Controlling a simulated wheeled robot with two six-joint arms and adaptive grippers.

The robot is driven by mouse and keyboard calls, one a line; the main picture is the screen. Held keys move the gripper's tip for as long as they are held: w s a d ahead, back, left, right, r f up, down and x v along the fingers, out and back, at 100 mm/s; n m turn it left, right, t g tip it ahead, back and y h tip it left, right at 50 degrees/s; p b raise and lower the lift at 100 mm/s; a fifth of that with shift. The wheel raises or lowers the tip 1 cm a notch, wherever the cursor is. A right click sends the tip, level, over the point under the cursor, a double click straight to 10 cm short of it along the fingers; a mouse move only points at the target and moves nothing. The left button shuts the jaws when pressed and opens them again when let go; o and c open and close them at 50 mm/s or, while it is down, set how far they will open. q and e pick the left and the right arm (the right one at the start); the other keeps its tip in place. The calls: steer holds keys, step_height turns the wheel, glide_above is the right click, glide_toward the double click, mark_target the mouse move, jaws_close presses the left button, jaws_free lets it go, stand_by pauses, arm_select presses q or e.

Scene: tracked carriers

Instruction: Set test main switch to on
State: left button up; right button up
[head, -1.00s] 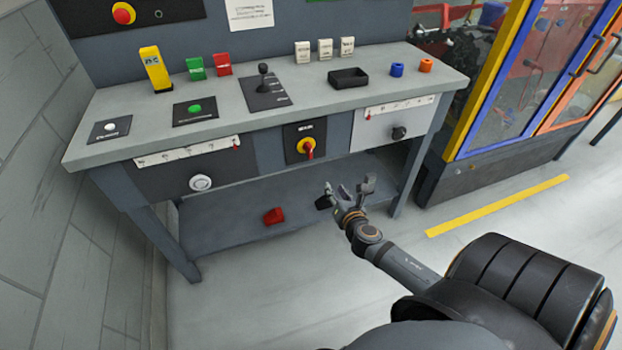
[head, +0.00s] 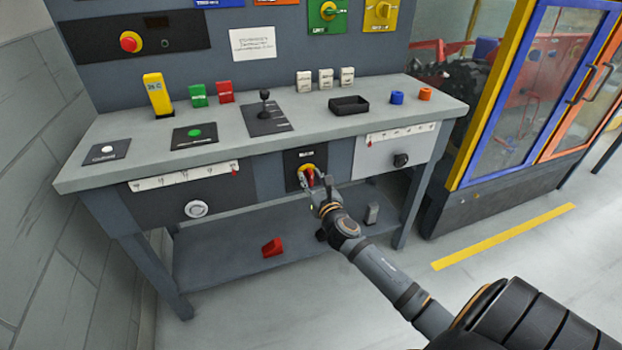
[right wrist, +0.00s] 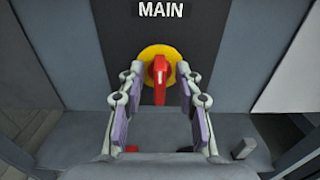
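The main switch is a red handle on a yellow round base (right wrist: 160,66) under the label MAIN, on the bench's front panel. Its red handle (right wrist: 160,85) points down in the right wrist view. In the head view the switch (head: 306,172) is partly hidden by my right gripper (head: 318,187). In the right wrist view my right gripper (right wrist: 160,90) is open, with one finger on each side of the handle and a gap on both sides. Whether the fingertips reach as far as the handle is hard to tell. My left gripper is not in view.
The grey bench (head: 150,158) carries a black tray (head: 349,105), a lever (head: 264,100) and coloured blocks. A red wedge (head: 272,247) lies on the lower shelf (head: 220,260). A glazed cabinet (head: 500,140) stands at right.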

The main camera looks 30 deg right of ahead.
steer(key=shift+w, duration=0.2)
steer(key=shift+c, duration=0.4)
jaws_close()
